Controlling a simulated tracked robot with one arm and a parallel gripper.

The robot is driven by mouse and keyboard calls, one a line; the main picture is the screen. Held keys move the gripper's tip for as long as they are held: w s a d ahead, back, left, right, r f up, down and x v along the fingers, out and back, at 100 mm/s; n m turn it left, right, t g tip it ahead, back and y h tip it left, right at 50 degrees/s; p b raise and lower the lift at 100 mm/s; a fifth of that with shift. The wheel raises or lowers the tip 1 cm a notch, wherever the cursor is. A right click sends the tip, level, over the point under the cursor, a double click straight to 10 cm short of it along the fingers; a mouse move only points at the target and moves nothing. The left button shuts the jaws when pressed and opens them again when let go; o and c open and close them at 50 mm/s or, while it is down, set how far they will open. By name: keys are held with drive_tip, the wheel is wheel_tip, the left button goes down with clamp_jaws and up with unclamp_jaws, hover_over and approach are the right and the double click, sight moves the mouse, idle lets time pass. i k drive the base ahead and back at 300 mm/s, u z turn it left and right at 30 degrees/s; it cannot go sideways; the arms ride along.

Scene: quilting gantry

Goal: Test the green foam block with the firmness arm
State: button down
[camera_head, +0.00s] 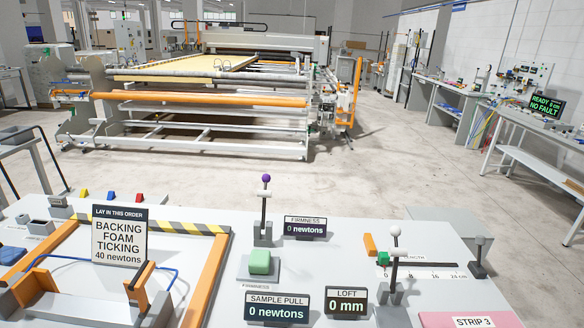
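The green foam block (260,261) sits on a small grey plate (258,279) in the middle of the bench. Just behind it the firmness arm (264,212) stands upright, with a purple knob on top. The firmness display (305,228) to its right reads 0 newtons. My gripper (92,280) shows at the lower left, over the layup frame, to the left of the block and well apart from it. Its two orange fingers are spread, with nothing seen held between them. Its lower part is cut off by the picture's edge.
The sample pull (277,306) and loft (346,301) displays stand in front and to the right. A white-knobbed lever (393,262) and a length scale (425,275) are right of the block.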

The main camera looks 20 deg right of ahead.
sight(265, 178)
drive_tip(key=u, duration=0.1)
drive_tip(key=i, duration=1.1)
drive_tip(key=u, duration=0.45)
